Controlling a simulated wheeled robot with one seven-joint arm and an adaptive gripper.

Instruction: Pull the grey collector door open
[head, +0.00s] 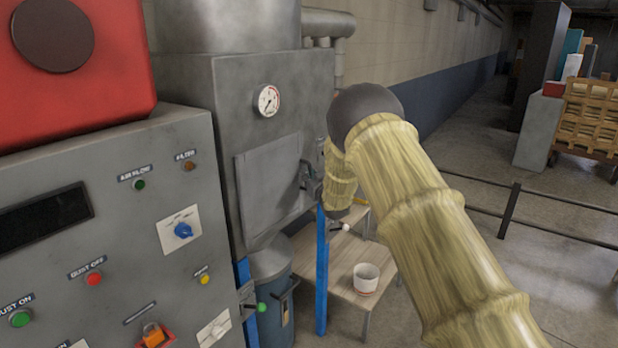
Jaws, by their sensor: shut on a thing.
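The grey collector door (268,182) is a flat metal panel on the front of the grey collector cabinet (220,95), below a round gauge. I cannot tell whether it stands slightly ajar. My gripper (309,182) is at the door's right edge, shut on what looks like the door handle. The handle itself is mostly hidden by the gripper. My arm, in a pale ribbed cover, comes in from the lower right and hides part of the room behind it.
A control panel (120,215) with buttons and a red box (100,95) on top fill the left. A grey-blue bin (273,310) stands under the cabinet. A low wooden table (335,288) holds a white pot (366,279). A dark rail (540,194) crosses the right.

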